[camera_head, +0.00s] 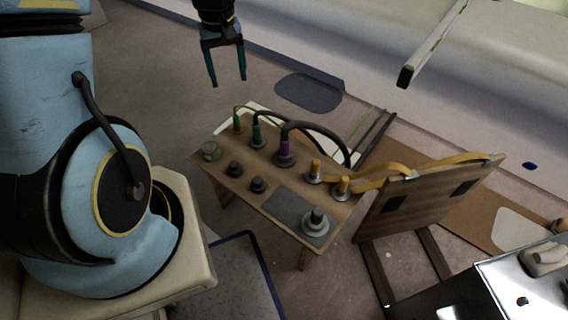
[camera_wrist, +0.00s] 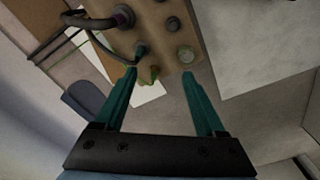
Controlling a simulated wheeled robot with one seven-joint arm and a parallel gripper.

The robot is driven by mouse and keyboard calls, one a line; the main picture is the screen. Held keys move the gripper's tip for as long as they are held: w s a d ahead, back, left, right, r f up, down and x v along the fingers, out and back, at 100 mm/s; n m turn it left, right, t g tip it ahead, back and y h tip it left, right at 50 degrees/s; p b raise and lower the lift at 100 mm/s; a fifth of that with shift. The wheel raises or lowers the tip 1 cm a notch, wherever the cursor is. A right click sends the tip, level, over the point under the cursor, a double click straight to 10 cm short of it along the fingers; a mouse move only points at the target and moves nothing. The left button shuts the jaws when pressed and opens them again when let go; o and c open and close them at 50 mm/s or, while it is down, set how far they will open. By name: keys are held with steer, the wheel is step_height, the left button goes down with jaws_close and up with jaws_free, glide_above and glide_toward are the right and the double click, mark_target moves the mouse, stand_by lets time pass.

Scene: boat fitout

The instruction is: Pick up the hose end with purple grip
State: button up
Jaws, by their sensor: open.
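The hose end with the purple grip (camera_head: 283,154) stands upright on the small wooden bench (camera_head: 223,188), with a thick dark hose (camera_head: 318,130) arching from its top to the right. In the wrist view the dark hose (camera_wrist: 93,22) shows at the upper left; the purple grip (camera_wrist: 123,15) is small and dim there. My gripper (camera_head: 228,84) is open and empty, above and behind the bench in the head view, apart from the hose end. In the wrist view its teal fingers (camera_wrist: 160,74) point toward the bench's near edge.
A teal-gripped hose end (camera_head: 257,134) and a green-gripped one (camera_head: 237,122) stand left of the purple one. Dark knobs (camera_head: 258,184), yellow-gripped ends (camera_head: 315,168) and a grey plate with a fitting (camera_head: 316,222) share the bench. A wooden panel (camera_head: 425,203) stands at right.

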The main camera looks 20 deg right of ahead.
steer(key=b, duration=0.7)
glide_above(286, 133)
steer(key=shift+g, duration=0.3)
step_height(286, 133, down, 17)
steer(key=shift+a+f, duration=0.1)
steer(key=shift+a, duration=0.05)
steer(key=f+b, duration=0.1)
steer(key=f, duration=0.4)
steer(key=shift+d+f, duration=0.1)
steer(key=shift+d, duration=0.1)
steer(key=shift+w+a+f+b, duration=0.1)
steer(key=shift+f+b, duration=0.25)
steer(key=shift+f, duration=1.1)
steer(key=shift+w+a+f+b, duration=0.1)
steer(key=shift+f+b, duration=0.25)
steer(key=shift+f, duration=1.05)
steer(key=shift+c, duration=0.3)
jaws_close()
